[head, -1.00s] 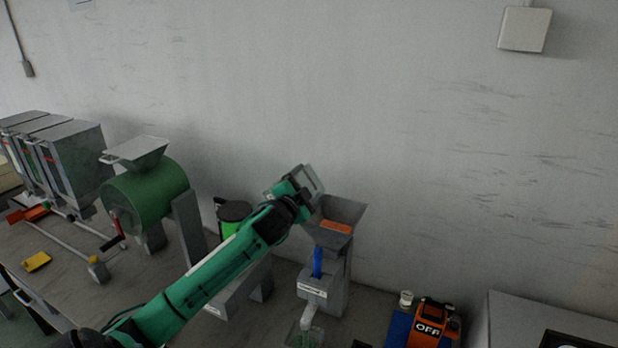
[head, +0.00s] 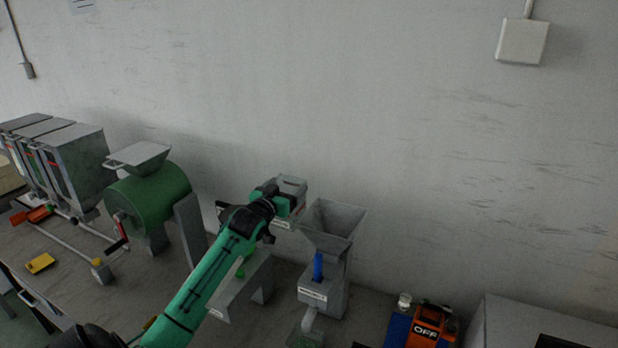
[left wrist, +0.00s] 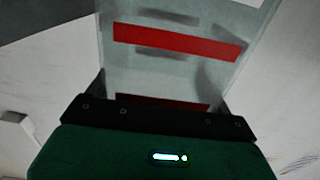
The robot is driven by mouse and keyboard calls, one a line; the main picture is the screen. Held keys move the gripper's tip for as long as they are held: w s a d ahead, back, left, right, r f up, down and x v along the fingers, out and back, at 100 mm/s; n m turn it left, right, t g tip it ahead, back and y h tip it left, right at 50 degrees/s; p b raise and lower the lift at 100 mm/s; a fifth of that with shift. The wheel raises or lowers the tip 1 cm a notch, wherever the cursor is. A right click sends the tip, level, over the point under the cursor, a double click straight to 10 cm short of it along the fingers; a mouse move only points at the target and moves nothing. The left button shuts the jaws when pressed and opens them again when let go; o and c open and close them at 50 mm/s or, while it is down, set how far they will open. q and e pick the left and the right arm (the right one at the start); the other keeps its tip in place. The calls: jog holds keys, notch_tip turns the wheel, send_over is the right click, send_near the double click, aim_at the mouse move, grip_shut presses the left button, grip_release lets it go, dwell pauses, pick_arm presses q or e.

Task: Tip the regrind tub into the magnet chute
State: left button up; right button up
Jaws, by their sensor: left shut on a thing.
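The regrind tub (head: 292,184), a small translucent box, is held up by my left gripper (head: 279,200), which is shut on it. In the left wrist view the tub's clear wall (left wrist: 185,70) with a red stripe fills the space beyond the gripper. In the head view the tub looks about level; its inside is not clear. The magnet chute (head: 334,228) stands just right of the tub, a grey funnel with a blue part (head: 318,266) below. The tub is apart from the chute. No orange shows in the funnel. My right gripper is not in view.
A clear container (head: 303,340) is under the chute's spout. A green drum machine (head: 150,205) and grey bins (head: 75,165) stand left. An orange device marked OFF (head: 428,328) is at the right.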

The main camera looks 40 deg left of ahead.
pick_arm(q)
notch_tip(320, 180, up, 3)
jog(key=shift+f+p, duration=0.1)
jog(key=shift+p, duration=0.9)
jog(key=shift+r+b, duration=0.3)
jog(key=shift+b, duration=0.05)
jog(key=shift+d+r, duration=0.1)
jog(key=shift+r, duration=0.2)
